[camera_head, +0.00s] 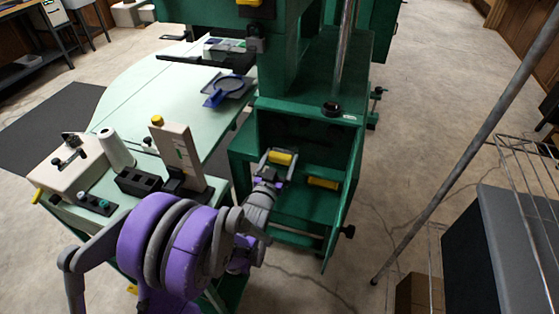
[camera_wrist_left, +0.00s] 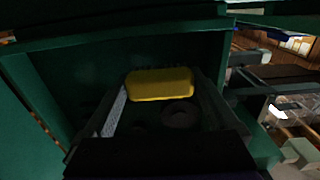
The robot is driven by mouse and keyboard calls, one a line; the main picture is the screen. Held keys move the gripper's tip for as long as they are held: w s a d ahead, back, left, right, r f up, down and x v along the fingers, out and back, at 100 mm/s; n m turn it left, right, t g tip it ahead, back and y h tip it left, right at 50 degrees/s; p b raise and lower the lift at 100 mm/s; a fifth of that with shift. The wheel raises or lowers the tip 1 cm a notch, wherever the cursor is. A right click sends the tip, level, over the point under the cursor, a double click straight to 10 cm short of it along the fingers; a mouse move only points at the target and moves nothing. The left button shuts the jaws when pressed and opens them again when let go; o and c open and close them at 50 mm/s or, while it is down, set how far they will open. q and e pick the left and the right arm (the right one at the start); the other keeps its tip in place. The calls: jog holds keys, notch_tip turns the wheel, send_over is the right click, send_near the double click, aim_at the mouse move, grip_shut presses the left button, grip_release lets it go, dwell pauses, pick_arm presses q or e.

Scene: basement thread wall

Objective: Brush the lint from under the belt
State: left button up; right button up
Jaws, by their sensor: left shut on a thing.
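My left gripper (camera_head: 281,158) reaches into the open lower compartment of the green machine (camera_head: 247,160). It is shut on a yellow block (camera_head: 280,157), perhaps the handle of a brush; no bristles can be made out. In the left wrist view the yellow block (camera_wrist_left: 160,84) sits between the two fingers of the gripper (camera_wrist_left: 160,90), in front of a dark green wall. I cannot make out the belt or the lint; the compartment is dark. A second yellow piece (camera_head: 322,183) lies in the compartment, right of my gripper. My right gripper is not in view.
The compartment's green door (camera_head: 345,205) stands open on the right. A pale green table (camera_head: 150,100) lies to the left, with a white cone (camera_head: 115,150) and an upright post (camera_head: 178,155) near my arm. A grey pole (camera_head: 460,150) slants across the right; floor between is clear.

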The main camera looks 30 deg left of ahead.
aim_at(288, 164)
pick_arm(q)
jog(key=shift+x, duration=1.05)
dwell(0.4)
